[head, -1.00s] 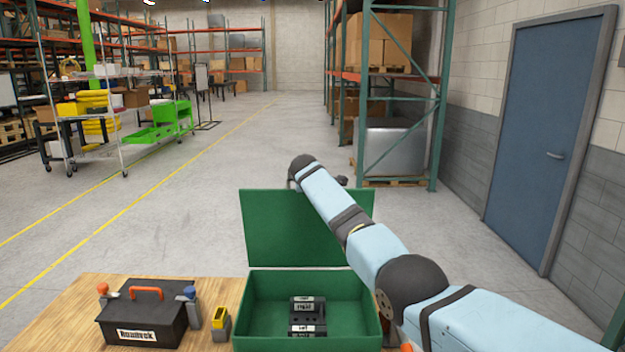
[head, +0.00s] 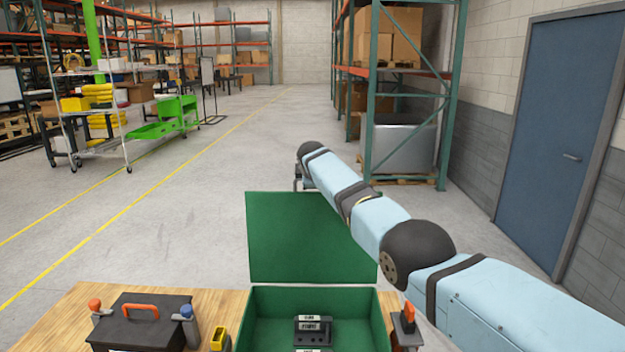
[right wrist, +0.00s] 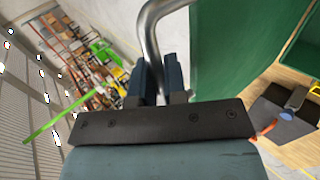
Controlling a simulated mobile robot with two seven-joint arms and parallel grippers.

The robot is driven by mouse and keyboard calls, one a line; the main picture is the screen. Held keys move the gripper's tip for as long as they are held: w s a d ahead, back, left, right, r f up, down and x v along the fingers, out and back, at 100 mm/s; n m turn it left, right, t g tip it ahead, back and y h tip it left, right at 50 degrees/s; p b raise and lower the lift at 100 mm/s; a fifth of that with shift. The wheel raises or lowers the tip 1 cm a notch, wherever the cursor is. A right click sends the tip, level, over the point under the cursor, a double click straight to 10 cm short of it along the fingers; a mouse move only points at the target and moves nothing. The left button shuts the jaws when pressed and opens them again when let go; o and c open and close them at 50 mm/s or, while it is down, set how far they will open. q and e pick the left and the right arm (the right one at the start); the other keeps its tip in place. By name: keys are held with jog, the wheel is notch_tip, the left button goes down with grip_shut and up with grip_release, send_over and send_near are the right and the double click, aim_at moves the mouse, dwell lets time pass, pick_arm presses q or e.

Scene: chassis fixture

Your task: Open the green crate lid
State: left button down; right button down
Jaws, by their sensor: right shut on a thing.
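The green crate (head: 262,330) stands on the wooden table with its inside in view. Its green lid (head: 300,240) stands raised at the crate's back edge, with its inner face towards me. In the right wrist view the lid (right wrist: 225,50) fills the area right of the fingers. My right gripper (right wrist: 160,75) is shut on the curved metal handle (right wrist: 150,30) beside the lid. In the head view my right arm reaches over the crate's right side, covers the lid's upper right corner, and the fingers are mostly hidden. My left gripper is not in view.
Black blocks with white labels (head: 313,330) lie inside the crate. A black toolbox (head: 140,325) with an orange handle and a yellow item (head: 220,341) stand to the left on the table (head: 75,315). A black and orange item (head: 405,325) is close on the right.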

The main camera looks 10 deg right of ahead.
jog(key=shift+f, duration=0.1)
jog(key=c, duration=1.2)
grip_release()
